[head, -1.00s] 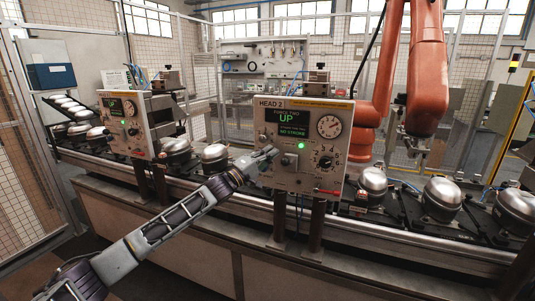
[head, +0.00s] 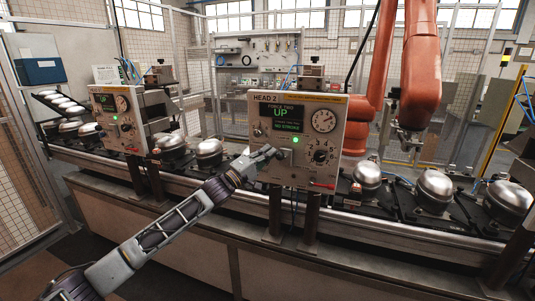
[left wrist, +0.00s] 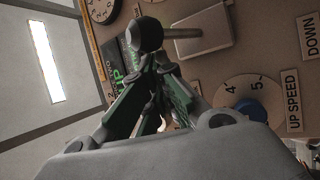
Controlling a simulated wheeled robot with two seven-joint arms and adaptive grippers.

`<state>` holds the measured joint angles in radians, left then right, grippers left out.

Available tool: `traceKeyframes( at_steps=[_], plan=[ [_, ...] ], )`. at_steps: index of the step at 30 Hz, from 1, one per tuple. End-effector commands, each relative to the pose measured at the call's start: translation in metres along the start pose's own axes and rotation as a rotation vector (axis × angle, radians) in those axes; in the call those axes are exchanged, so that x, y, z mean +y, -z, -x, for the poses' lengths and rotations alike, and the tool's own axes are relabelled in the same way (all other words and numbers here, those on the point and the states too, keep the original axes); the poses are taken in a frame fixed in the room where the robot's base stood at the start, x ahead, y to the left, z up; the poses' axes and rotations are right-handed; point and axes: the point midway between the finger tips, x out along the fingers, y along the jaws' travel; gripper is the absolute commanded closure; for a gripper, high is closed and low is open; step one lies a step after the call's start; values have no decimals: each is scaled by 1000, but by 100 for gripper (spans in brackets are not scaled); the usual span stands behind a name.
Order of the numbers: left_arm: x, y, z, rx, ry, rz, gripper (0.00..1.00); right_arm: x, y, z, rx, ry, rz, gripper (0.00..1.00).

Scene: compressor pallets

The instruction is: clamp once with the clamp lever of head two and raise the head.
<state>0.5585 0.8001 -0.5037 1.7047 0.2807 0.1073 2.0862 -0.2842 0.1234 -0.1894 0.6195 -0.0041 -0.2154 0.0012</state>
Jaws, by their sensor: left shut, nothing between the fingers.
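The head two panel (head: 262,128) is a beige box marked HEAD 2. Its green display (head: 281,119) reads UP and NO STROKE, and a green lamp (head: 295,140) is lit below. My left gripper (head: 274,154) is at the panel's lower left, in front of the lever's mount. In the left wrist view, the clamp lever's black ball knob (left wrist: 146,34) sits on a metal rod (left wrist: 182,33) from a plate (left wrist: 207,28). My left gripper's closed fingertips (left wrist: 152,62) are just beside the knob, with nothing between them; I cannot tell whether they touch it. My right gripper is out of view.
A gauge (head: 324,120) and a numbered dial (head: 321,154) are on the panel's right. Another head panel (head: 107,131) stands to the left. Silver compressors (head: 435,188) sit along the conveyor. An orange robot arm (head: 421,75) hangs behind it at right.

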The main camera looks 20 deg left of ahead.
Motion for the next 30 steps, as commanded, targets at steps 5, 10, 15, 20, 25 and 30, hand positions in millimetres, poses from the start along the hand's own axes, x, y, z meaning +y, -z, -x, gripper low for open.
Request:
traceKeyframes(
  at_steps=[5, 10, 15, 20, 25, 30],
  plan=[
    [0, 0, 0, 0, -2, -1, 100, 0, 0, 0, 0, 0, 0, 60],
    [-2, 0, 1, 0, -12, -6, 100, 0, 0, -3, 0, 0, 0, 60],
    [-3, -1, 2, 0, -34, -16, 100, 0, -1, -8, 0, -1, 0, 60],
    [-2, -1, 2, 0, -44, -22, 100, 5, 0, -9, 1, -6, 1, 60],
    [-3, -2, 3, 1, -55, -26, 100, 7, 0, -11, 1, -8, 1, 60],
    [-4, -2, 4, 0, -67, -33, 100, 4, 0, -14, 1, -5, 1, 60]
  ],
)
